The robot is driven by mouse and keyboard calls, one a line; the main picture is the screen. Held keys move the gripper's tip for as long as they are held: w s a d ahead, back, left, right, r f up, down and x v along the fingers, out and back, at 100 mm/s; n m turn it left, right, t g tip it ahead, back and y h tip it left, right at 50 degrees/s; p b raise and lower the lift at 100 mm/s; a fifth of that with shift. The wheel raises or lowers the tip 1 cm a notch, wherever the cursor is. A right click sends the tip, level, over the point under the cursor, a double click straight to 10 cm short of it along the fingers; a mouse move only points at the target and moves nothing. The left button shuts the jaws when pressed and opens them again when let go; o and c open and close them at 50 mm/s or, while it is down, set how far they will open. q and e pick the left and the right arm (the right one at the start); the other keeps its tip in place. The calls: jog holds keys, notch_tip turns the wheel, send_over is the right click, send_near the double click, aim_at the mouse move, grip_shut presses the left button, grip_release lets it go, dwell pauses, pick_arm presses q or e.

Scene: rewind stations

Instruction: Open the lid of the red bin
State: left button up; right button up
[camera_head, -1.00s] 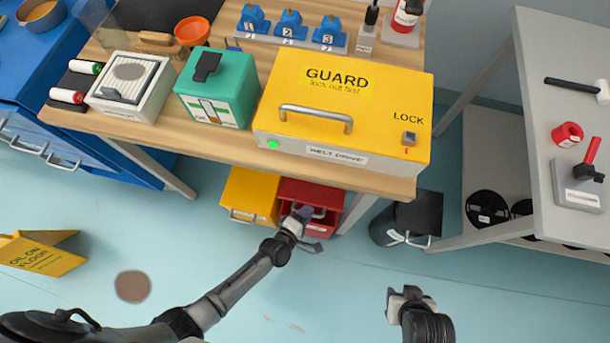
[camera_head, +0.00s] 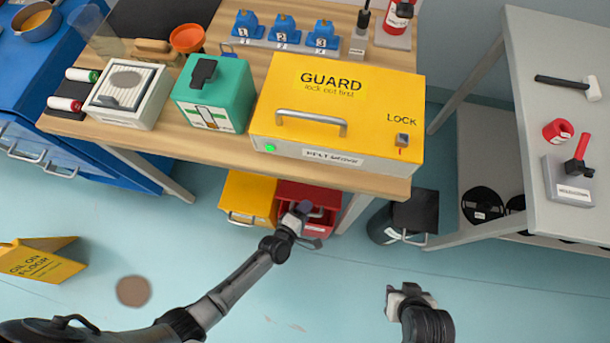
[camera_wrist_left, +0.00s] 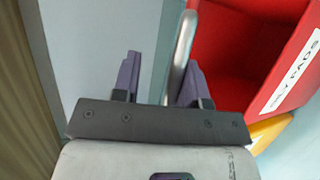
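The red bin (camera_head: 301,191) stands under the wooden workbench, right of a yellow bin. In the left wrist view the red bin (camera_wrist_left: 285,28) fills the upper right, with a dark red hollow and a white label. A silver bar handle (camera_wrist_left: 181,48) passes between my left gripper's fingers, nearer the right finger. My left gripper (camera_head: 304,211) is at the red bin's front and hides part of it; in the wrist view its fingers (camera_wrist_left: 160,84) are spread apart. I cannot tell how far the lid is open. My right gripper (camera_head: 397,296) is over the floor, away from the bin; its fingers are unclear.
The yellow bin (camera_head: 246,196) touches or nearly touches the red bin's left side. The workbench (camera_head: 385,183) overhangs both. A dark pedal bin (camera_head: 412,215) stands to the right. A yellow floor sign (camera_head: 40,262) and a brown spot (camera_head: 133,291) are on the left floor. Open floor lies in front.

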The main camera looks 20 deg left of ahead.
pick_arm(q)
jog(key=shift+s, duration=0.1)
jog(key=shift+s+a+r, duration=0.1)
jog(key=shift+s+r, duration=0.1)
jog(key=shift+s, duration=0.05)
jog(key=p+v, duration=0.3)
jog(key=v, duration=1)
jog(key=shift+p, duration=0.4)
